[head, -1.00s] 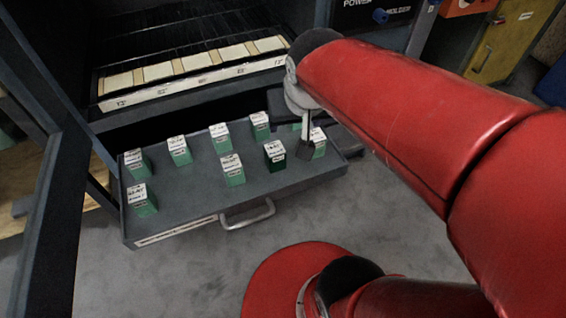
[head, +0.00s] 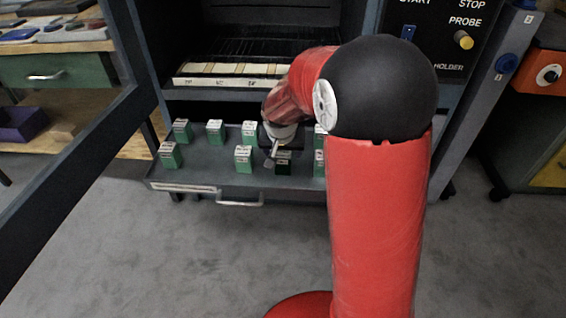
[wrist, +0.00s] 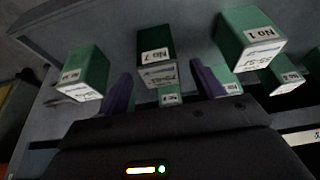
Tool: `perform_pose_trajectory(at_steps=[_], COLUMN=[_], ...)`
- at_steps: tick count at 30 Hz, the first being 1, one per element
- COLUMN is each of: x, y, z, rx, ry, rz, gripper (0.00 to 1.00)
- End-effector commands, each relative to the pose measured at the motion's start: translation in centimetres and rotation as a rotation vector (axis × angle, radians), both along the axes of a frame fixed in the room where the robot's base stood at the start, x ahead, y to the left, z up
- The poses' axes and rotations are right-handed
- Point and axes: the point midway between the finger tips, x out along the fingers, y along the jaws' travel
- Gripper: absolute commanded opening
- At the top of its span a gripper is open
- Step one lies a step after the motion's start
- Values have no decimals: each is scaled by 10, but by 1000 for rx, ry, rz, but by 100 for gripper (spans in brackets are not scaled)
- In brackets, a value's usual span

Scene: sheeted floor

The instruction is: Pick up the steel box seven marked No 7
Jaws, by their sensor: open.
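The box marked No 7 (wrist: 157,44) is a darker green than its neighbours and has a white label. In the wrist view it stands ahead of my gripper (wrist: 162,72), in line with the gap between the two purple fingers. The fingers are apart and nothing is held. In the head view the dark green box (head: 284,167) stands in the front row on the grey drawer tray (head: 215,178). My gripper (head: 274,150) is just above and beside it, partly hidden by my own arm.
Lighter green boxes stand close by, including one marked No 1 (wrist: 250,40) and another front-row box (head: 243,160). The cabinet rack (head: 230,82) is behind the tray. An open door (head: 75,160) is at left. Grey floor in front is clear.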

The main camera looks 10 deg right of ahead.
Motion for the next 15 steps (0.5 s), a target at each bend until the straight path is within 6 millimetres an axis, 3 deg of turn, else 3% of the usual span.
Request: perform_pose_trajectory(at_steps=[6,15], x=[13,16], y=[-4,-5], z=[-30,-37], rx=[-1,0], ry=[3,0], rz=[-1,0], gripper=[67,67])
